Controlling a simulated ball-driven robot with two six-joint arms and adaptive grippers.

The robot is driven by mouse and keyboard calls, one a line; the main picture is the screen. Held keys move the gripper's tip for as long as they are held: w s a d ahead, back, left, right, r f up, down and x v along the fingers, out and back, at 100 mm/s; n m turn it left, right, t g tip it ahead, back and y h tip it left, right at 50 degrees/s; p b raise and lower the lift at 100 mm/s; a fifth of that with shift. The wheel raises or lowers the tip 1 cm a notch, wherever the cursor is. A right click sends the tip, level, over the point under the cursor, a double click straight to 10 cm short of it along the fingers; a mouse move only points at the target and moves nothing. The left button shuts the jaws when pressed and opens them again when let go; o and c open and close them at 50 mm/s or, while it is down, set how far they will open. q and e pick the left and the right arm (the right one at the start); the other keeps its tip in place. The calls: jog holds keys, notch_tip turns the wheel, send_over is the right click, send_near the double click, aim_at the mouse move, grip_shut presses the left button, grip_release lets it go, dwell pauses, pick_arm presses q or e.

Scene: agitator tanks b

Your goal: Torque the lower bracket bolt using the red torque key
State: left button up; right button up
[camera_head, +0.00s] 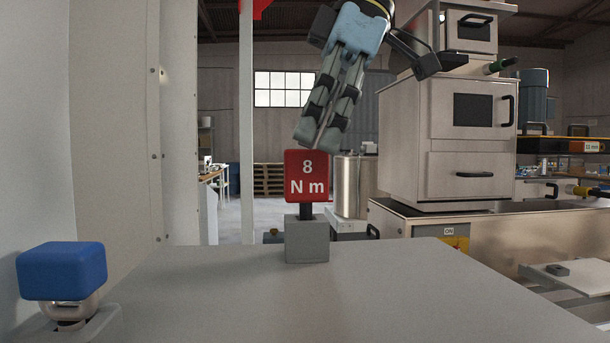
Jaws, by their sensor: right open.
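The red torque key (306,176) stands upright with its shaft in a grey block holder (307,241) on the grey tabletop. Its square red head reads "8 N m". My right gripper (318,138) comes down from the top and is tilted, with its fingertips just above the key's head. It is open and holds nothing; the gap between its fingers looks narrow from here. I cannot tell whether the fingertips touch the key. My left gripper is not in view. I cannot make out the lower bracket bolt.
A blue block-shaped knob (62,271) sits on a metal mount at the front left. The grey tabletop (400,300) is otherwise clear. A pale panel (110,120) rises on the left. Steel cabinets (450,130) with black handles stand at the right, behind the table.

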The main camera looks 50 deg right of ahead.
aim_at(306, 162)
jog(key=x, duration=0.3)
jog(key=shift+w+d+f+p, duration=0.15)
jog(key=shift+d+f+p, duration=0.1)
jog(key=shift+f+p, duration=0.15)
jog(key=shift+w+a+f, duration=0.1)
jog(key=shift+a+f, duration=0.1)
jog(key=shift+d, duration=0.1)
grip_shut()
